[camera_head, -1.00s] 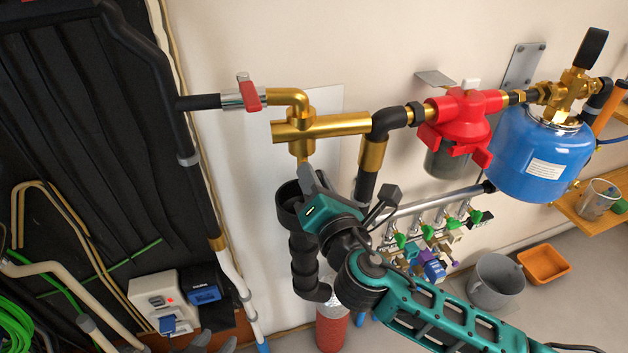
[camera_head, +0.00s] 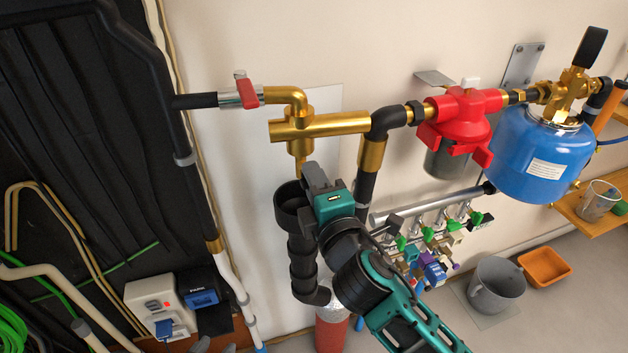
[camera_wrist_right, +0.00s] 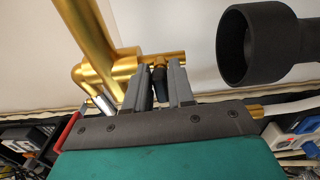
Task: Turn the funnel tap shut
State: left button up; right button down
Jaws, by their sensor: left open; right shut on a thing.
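The black funnel (camera_head: 292,207) stands open-topped below the brass outlet (camera_head: 300,150); it also shows at upper right in the right wrist view (camera_wrist_right: 240,45). The funnel tap's small black handle (camera_wrist_right: 159,82) sits on a brass stub in the right wrist view. My right gripper (camera_head: 317,178) is shut on this handle, one grey finger on each side, just right of the funnel mouth. Its fingers hide the handle in the head view. My left gripper (camera_head: 214,346) shows only grey fingertips at the bottom edge, apart and empty.
A red-handled valve (camera_head: 248,94) is on the pipe at upper left. A red filter (camera_head: 462,120) and blue tank (camera_head: 540,150) hang at right. A manifold with green taps (camera_head: 428,234) is behind my right arm. A grey bucket (camera_head: 497,285) stands on the floor.

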jog(key=shift+m, duration=0.3)
dwell(0.4)
jog(key=c, duration=1.1)
grip_release()
jog(key=shift+c, duration=0.2)
